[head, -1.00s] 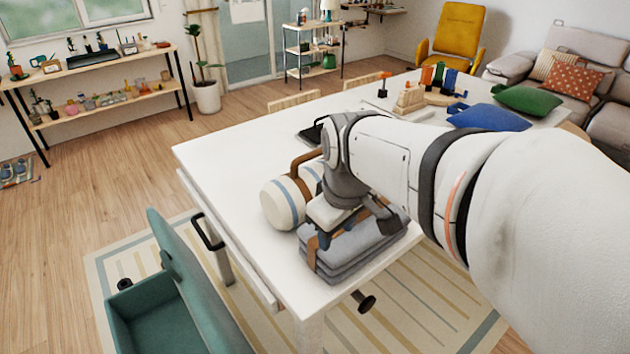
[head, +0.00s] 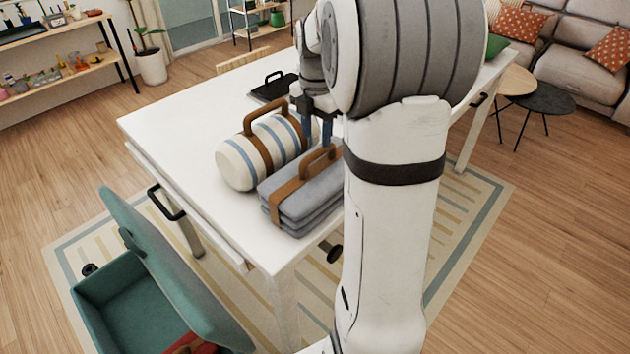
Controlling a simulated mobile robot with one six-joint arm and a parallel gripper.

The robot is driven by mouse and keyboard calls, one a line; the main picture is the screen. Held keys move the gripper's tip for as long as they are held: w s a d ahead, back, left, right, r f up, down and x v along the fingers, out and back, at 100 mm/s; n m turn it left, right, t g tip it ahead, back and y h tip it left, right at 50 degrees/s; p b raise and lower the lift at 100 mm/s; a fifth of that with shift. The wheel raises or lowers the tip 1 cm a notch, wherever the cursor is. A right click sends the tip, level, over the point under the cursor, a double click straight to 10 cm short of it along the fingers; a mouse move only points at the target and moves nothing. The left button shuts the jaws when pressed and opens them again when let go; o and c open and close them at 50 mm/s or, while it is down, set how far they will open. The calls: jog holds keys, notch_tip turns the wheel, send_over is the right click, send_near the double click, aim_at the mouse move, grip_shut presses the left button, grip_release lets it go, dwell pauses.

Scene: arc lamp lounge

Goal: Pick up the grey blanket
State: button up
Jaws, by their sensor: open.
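The grey blanket (head: 318,196) is folded in a stack near the front corner of the white table, with a brown strap around it and a brown handle on top. My gripper (head: 318,132) is open and empty. Its dark fingers point down, just beyond the handle in the picture; whether they touch anything is hard to tell. My arm hides the blanket's right end.
A white roll with blue stripes (head: 238,163) and a brown handle lies close beside the blanket on the white table (head: 172,130). A black item (head: 272,88) lies farther back. A green open box (head: 125,290) stands at front left. The table's left part is clear.

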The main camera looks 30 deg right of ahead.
aim_at(318, 150)
jog(key=f, duration=0.4)
jog(key=f+p, duration=0.1)
jog(key=f, duration=0.1)
jog(key=shift+s+f, duration=0.1)
jog(key=shift+s, duration=0.2)
jog(key=shift+c, duration=0.2)
grip_shut()
jog(key=shift+d, duration=0.1)
dwell(0.7)
